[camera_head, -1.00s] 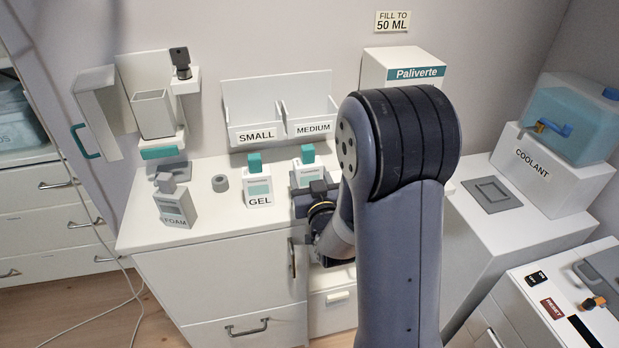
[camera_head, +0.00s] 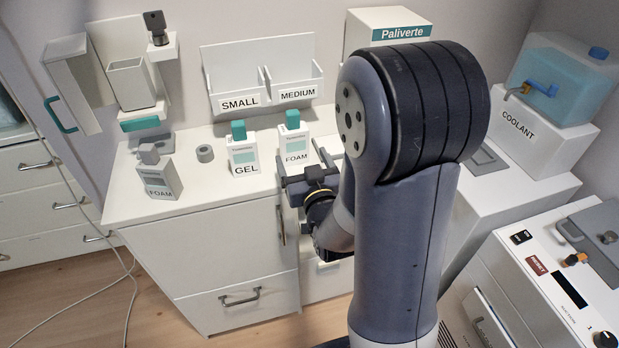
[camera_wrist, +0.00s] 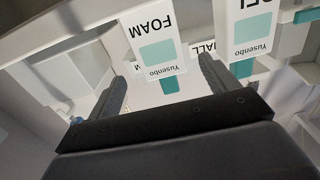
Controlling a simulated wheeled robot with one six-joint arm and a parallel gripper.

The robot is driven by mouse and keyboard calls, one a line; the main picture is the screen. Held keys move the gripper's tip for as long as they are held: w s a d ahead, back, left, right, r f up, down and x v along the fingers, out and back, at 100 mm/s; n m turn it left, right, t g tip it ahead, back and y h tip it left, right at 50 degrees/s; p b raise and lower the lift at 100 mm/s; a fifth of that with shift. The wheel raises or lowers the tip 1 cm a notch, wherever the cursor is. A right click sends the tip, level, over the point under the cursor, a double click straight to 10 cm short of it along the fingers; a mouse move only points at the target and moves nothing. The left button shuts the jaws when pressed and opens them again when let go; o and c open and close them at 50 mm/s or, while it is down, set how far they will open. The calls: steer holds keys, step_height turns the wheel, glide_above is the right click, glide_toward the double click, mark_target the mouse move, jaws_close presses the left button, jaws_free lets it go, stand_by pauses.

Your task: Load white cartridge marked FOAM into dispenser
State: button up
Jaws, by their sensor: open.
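The white FOAM cartridge (camera_head: 295,147) with a teal cap stands upright on the counter, right of the GEL cartridge. It shows upside down in the wrist view (camera_wrist: 157,45), beyond and between my fingertips. My gripper (camera_head: 308,178) is open and empty, just in front of it; I cannot tell whether it touches. A greyer FOAM cartridge (camera_head: 158,178) with a grey cap stands at the counter's left. The dispenser (camera_head: 128,84) is on the wall at the back left, its cover (camera_head: 70,88) swung open to the left and its square holder open at the top.
The white GEL cartridge (camera_head: 243,152) with a teal cap stands close left of the FOAM cartridge. A grey ring (camera_head: 205,153) lies on the counter. A SMALL and MEDIUM rack (camera_head: 262,75) stands behind. A COOLANT stand (camera_head: 540,128) with a blue tank is at right.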

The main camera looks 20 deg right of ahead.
mark_target(296, 143)
steer(key=s, duration=0.5)
steer(key=shift+s+b, duration=0.2)
steer(key=shift+b, duration=0.15)
steer(key=shift+w, duration=0.15)
steer(key=w+p, duration=0.2)
steer(key=w, duration=0.9)
steer(key=shift+w, duration=0.3)
steer(key=shift+w+f, duration=0.15)
steer(key=shift+f, duration=0.05)
steer(key=shift+r, duration=0.5)
steer(key=shift+f, duration=0.15)
